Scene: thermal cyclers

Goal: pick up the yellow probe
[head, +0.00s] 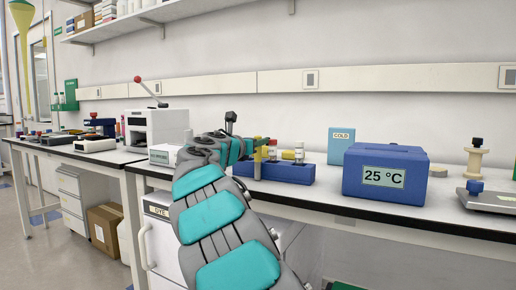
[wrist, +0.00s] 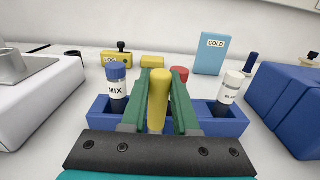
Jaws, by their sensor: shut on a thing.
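The yellow probe (wrist: 158,100) stands roughly upright between the two green fingers of my gripper (wrist: 160,105) in the wrist view. My gripper is shut on it, over a blue rack (wrist: 228,125). The probe also shows in the head view (head: 257,158) as a thin yellow post at the rack's left part, beside my gripper (head: 246,150). I cannot tell whether its lower end is still in the rack, since the gripper's body hides it.
In the rack stand a MIX vial (wrist: 116,88) with a blue cap and a white-capped vial (wrist: 231,90). A red cap (wrist: 180,74) shows behind. A blue 25 °C box (head: 386,173) stands close right, a light-blue COLD box (head: 341,145) behind. A white machine (head: 157,125) stands left.

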